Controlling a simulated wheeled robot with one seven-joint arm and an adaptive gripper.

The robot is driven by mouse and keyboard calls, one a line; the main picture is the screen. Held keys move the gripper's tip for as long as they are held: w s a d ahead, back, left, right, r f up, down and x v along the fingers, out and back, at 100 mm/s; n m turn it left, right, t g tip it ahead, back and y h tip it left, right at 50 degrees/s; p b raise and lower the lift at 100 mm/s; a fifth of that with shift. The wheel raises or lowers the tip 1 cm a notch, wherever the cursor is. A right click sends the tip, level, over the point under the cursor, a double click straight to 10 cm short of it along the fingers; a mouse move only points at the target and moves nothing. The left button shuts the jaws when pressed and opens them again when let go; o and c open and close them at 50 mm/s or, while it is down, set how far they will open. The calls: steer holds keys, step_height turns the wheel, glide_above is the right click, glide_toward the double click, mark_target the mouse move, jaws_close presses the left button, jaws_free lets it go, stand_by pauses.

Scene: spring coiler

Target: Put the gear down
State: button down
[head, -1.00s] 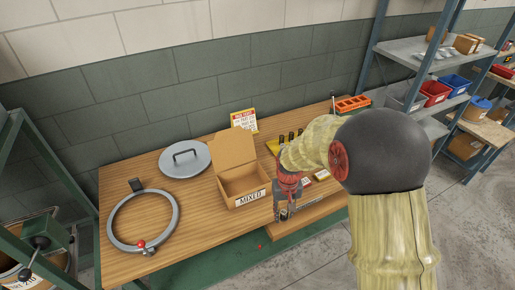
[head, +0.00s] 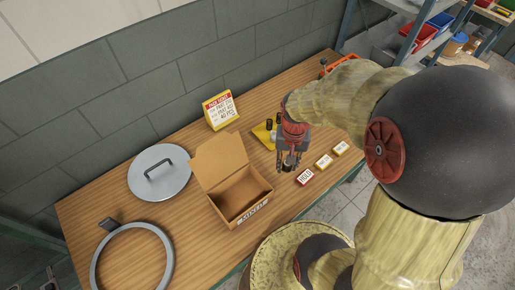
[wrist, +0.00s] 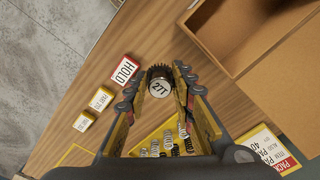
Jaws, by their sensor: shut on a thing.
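The HOLD block (wrist: 125,70) is left of the gear in the wrist view.
The cardboard box (head: 214,202), marked MIXED, stands left of my gripper. Two yellow-labelled blocks (head: 324,161) line up beyond HOLD. A ticket sign (head: 220,110), grey lid (head: 150,187) and ring (head: 93,270) occupy the table's left and back.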

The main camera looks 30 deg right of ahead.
steer(key=w+a+f+b, duration=0.15)
steer(key=w+f, duration=0.25)
steer(key=w, duration=0.4)
glide_above(262, 163)
steer(key=f, duration=0.3)
steer(key=f+b, duration=0.1)
steer(key=shift+s+d+f, duration=0.15)
steer(key=shift+s, duration=0.15)
steer(key=shift+w+f, duration=0.15)
steer(key=shift+f, duration=0.1)
steer(key=shift+w+f+b, duration=0.2)
steer(key=shift+f+b, duration=0.15)
steer(key=shift+f, duration=1.35)
steer(key=shift+f, duration=0.2)
steer(key=c, duration=1.5)
jaws_free()
